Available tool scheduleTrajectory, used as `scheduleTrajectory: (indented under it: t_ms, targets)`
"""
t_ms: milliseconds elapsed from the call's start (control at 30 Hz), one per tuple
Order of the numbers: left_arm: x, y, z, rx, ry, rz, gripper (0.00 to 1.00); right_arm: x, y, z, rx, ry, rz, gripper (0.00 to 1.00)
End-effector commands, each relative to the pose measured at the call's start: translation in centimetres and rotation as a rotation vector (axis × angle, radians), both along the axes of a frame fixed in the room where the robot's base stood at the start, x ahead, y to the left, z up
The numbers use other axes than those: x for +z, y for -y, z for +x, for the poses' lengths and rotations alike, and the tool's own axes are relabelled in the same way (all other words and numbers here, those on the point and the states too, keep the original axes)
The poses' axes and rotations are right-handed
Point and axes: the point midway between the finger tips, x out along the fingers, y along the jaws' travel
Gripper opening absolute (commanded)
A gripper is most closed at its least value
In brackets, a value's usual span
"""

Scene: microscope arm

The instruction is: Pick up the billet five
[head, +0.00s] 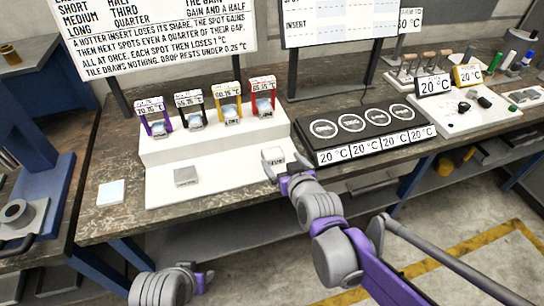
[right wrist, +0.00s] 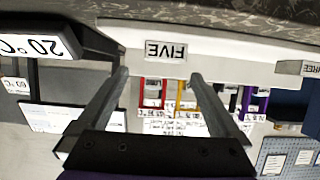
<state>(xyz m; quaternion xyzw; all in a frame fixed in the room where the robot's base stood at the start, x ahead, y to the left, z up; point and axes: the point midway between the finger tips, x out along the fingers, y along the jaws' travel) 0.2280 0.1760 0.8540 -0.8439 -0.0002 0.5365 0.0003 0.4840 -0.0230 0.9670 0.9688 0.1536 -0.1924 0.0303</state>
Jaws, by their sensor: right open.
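The billet five (head: 273,154) is a small pale block at the front right of the white stepped stand (head: 225,187), partly covered by my right gripper in the head view. In the right wrist view the billet five (right wrist: 166,50) shows its FIVE label upside down, beyond and between the fingers. My right gripper (right wrist: 159,76) is open, with nothing between its fingers. In the head view my right gripper (head: 283,170) is right at the billet; contact cannot be told. My left gripper (head: 203,282) is low at the bottom edge, away from the table, its fingers unclear.
A grey billet (head: 186,176) lies on the stand's lower step. Several coloured frames with temperature tags, including a red one (head: 264,97), stand on the upper step. A black plate (head: 365,131) with round spots is to the right. A pale tile (head: 110,193) lies left.

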Motion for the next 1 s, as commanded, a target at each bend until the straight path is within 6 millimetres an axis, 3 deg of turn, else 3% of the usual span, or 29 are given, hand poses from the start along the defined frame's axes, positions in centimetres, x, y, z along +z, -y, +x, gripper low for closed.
scheduleTrajectory:
  t_ms: [633,933,1000]
  targets:
    - [-0.5,0.0,-0.1,0.000,-0.002,0.000,0.50,-2.8,-2.4,5.6,0.000,0.000,0.001,1.00]
    - [-0.5,0.0,-0.1,0.000,-0.002,0.000,0.50,-3.0,-2.5,6.0,0.000,-0.001,0.000,1.00]
    - [-0.5,0.0,-0.1,0.000,-0.002,0.000,0.50,-3.0,-2.5,6.0,0.000,-0.001,0.000,0.89]
